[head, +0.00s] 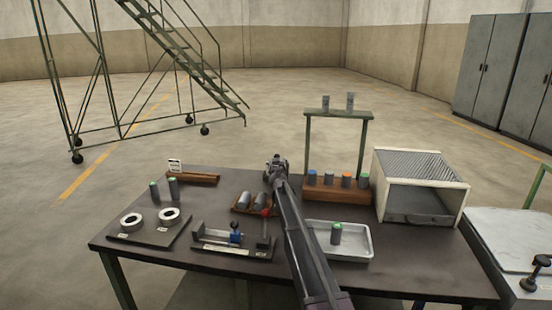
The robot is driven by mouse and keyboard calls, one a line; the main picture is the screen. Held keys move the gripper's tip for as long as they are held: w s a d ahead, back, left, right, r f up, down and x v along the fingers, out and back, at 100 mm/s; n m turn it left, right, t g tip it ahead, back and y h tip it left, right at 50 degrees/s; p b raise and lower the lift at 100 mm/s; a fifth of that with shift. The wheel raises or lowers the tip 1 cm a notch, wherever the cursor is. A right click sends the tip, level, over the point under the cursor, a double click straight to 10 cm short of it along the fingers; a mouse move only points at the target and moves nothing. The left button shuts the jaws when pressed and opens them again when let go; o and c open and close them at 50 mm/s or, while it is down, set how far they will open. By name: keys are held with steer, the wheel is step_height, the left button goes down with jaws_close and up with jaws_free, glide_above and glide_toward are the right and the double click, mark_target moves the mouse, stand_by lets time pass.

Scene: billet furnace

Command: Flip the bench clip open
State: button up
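A small fixture on a grey base plate (228,248) lies near the front edge of the dark bench (145,258). It carries a grey block at the left and a blue part (236,238). At its right end stands an upright lever with a red knob (266,213). I cannot tell for certain which of these parts is the bench clip. My gripper (277,161) is above the back of the bench, behind and apart from the fixture. It is small and seen from behind, so its finger opening cannot be made out.
Two grey cylinders rest in a brown cradle (236,209) behind the fixture. A two-ring holder (118,238) is at the left. A metal tray (355,255) with a green-topped cylinder, a wooden rack (335,192) and a furnace box (455,187) are at the right.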

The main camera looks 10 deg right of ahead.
steer(key=shift+w+d, duration=0.15)
steer(key=shift+w, duration=0.9)
steer(key=shift+w+d, duration=0.1)
steer(key=shift+w, duration=0.9)
steer(key=shift+c, duration=0.2)
jaws_close()
